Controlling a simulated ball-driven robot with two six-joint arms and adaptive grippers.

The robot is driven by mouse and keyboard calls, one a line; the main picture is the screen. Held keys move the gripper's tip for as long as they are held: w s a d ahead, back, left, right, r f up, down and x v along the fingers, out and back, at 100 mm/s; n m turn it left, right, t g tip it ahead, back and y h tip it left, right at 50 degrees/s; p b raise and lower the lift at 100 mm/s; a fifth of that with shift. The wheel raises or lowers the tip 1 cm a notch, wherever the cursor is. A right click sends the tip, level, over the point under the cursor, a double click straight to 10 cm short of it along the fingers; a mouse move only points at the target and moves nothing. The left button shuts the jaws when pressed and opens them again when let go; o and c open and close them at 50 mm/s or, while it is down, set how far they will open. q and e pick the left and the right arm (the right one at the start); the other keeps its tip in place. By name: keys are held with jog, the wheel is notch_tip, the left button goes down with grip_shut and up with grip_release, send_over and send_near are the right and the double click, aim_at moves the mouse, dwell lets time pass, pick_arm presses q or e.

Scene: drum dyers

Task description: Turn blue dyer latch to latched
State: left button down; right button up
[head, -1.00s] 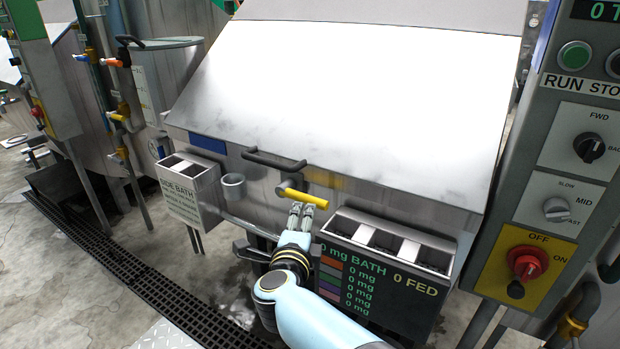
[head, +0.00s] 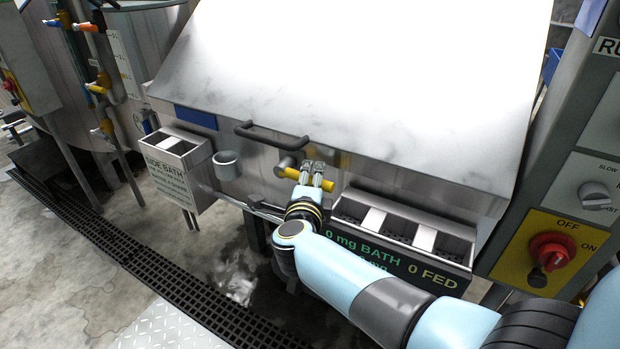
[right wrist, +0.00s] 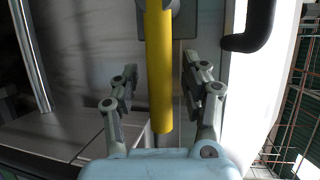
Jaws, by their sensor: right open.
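The latch is a yellow bar (head: 291,173) on a round grey pivot on the front of the blue-marked dyer, under its dark lid handle (head: 270,136). In the head view the bar slants slightly down to the right. My right gripper (head: 313,178) is at the bar, its fingers over the bar's middle. In the right wrist view the yellow bar (right wrist: 159,75) runs between the two open fingers (right wrist: 160,92), with a visible gap on each side. The bar's free end lies near the gripper's palm. My left gripper is not in view.
A side bath box (head: 178,148) and a small grey cup (head: 227,165) are left of the latch. A tray with compartments (head: 405,222) is close on the right. A control panel with a red knob (head: 552,252) stands at far right. Floor at left is open.

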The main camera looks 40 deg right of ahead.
jog(key=c, duration=0.4)
grip_shut()
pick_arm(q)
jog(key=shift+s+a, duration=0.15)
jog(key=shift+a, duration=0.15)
pick_arm(e)
jog(key=shift+f, duration=0.1)
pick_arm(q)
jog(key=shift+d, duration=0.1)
